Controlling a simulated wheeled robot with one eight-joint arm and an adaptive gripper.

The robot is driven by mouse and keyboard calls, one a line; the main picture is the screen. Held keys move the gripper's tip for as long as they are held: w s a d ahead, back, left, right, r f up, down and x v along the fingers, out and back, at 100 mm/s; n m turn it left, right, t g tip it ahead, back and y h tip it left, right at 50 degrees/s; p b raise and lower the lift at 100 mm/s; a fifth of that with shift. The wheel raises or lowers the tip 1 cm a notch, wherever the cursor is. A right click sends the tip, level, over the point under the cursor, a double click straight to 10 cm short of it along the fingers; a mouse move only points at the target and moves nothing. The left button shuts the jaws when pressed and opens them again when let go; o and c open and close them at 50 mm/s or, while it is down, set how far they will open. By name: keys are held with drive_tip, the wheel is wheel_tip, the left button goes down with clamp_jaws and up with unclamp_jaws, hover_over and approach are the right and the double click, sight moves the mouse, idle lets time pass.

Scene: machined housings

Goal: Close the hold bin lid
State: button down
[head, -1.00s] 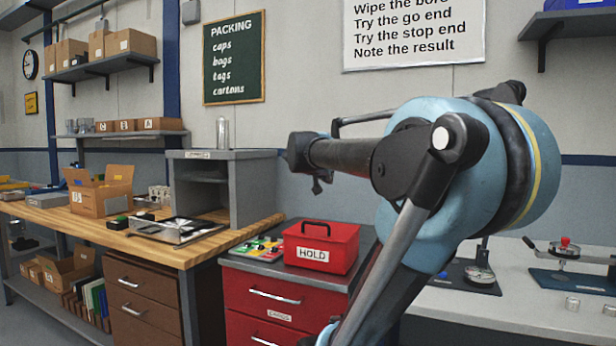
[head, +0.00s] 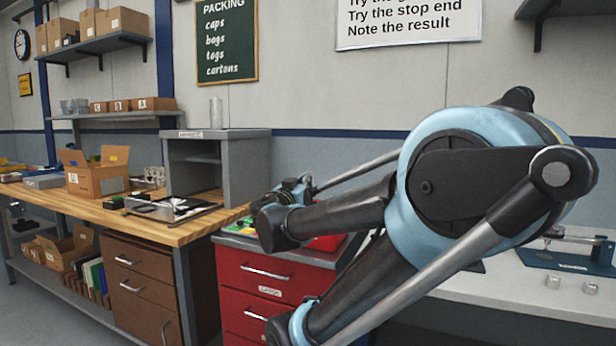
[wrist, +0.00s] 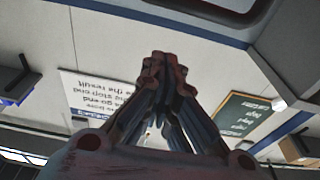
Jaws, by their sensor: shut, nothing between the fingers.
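The red hold bin is mostly hidden behind my arm in the head view; only a small red patch of it (head: 327,243) shows on the red drawer cabinet (head: 262,292). Its lid and front label are covered, so I cannot tell how the lid stands now. My gripper (wrist: 164,64) shows in the wrist view with its fingers together and nothing between them. A dark shape with a reddish rounded edge (wrist: 262,30) crosses the top of the wrist view, close by; I cannot tell if it is part of the bin.
A wooden bench (head: 200,232) with an open carton (head: 95,178) and a grey cubby (head: 245,170) stands left of the cabinet.

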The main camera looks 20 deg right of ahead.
drive_tip(key=f, duration=0.1)
drive_tip(key=s+a+f, duration=0.1)
drive_tip(key=f, duration=0.2)
drive_tip(key=shift+s+a+f, duration=0.4)
drive_tip(key=shift+s+f, duration=0.35)
drive_tip(key=shift+f, duration=0.3)
drive_tip(key=shift+r, duration=0.15)
drive_tip(key=r+v, duration=0.1)
drive_tip(key=v, duration=0.8)
drive_tip(key=shift+a+f, duration=0.2)
drive_tip(key=shift+a, duration=0.1)
idle(0.8)
